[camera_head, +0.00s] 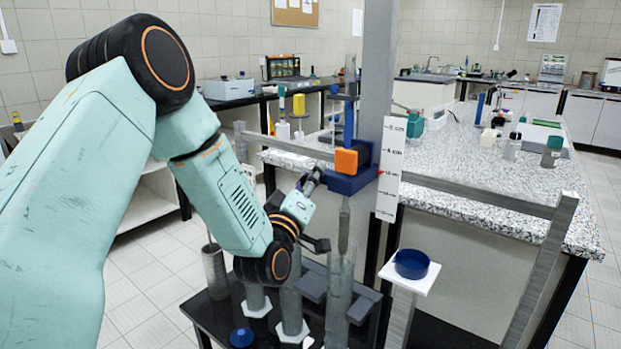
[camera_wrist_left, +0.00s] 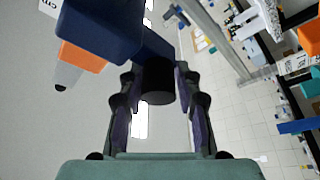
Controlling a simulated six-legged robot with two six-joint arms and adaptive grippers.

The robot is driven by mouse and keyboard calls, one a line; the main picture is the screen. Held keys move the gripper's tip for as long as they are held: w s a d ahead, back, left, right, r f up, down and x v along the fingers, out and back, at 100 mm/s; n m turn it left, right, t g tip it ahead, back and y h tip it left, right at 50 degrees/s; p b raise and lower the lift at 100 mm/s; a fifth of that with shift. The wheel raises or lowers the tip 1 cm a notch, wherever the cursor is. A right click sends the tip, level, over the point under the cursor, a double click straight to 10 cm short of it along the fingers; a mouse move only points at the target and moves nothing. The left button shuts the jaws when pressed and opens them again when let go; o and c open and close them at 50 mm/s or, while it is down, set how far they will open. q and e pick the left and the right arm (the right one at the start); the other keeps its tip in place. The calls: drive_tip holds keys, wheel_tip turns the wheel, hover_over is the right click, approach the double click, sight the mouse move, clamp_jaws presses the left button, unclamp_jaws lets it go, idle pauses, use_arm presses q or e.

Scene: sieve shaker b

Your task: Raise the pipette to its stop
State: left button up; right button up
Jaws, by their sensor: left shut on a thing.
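The pipette (camera_head: 344,226) is a grey upright tube below a blue carriage (camera_head: 350,184) with an orange block (camera_head: 346,161). The carriage sits on a grey column (camera_head: 376,70) beside a white scale plate (camera_head: 391,165) with centimetre marks. A small red pointer (camera_head: 380,173) lies on the scale between marks. My left gripper (camera_head: 313,181) is at the left side of the carriage. In the left wrist view its fingers are on either side of a black cylindrical handle (camera_wrist_left: 158,82), joined to the blue carriage (camera_wrist_left: 100,28). My right gripper is not in view.
A dark stand (camera_head: 205,312) below holds grey cylinders and a blue cap (camera_head: 242,337). A blue dish (camera_head: 411,264) sits on a white platform to the right. A grey rail (camera_head: 480,195) crosses before the speckled bench (camera_head: 470,165), which carries bottles.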

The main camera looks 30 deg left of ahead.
use_arm(q)
drive_tip(key=shift+r, duration=0.1)
clamp_jaws()
wheel_tip(320, 180, up, 24)
drive_tip(key=p, duration=1.5)
drive_tip(key=shift+r+p, duration=0.2)
drive_tip(key=shift+p, duration=0.2)
drive_tip(key=shift+r, duration=0.1)
drive_tip(key=o, duration=0.7)
unclamp_jaws()
drive_tip(key=o, duration=0.3)
drive_tip(key=shift+d, duration=0.2)
drive_tip(key=shift+o, duration=0.2)
drive_tip(key=shift+a+f, duration=0.15)
drive_tip(key=shift+f, duration=0.1)
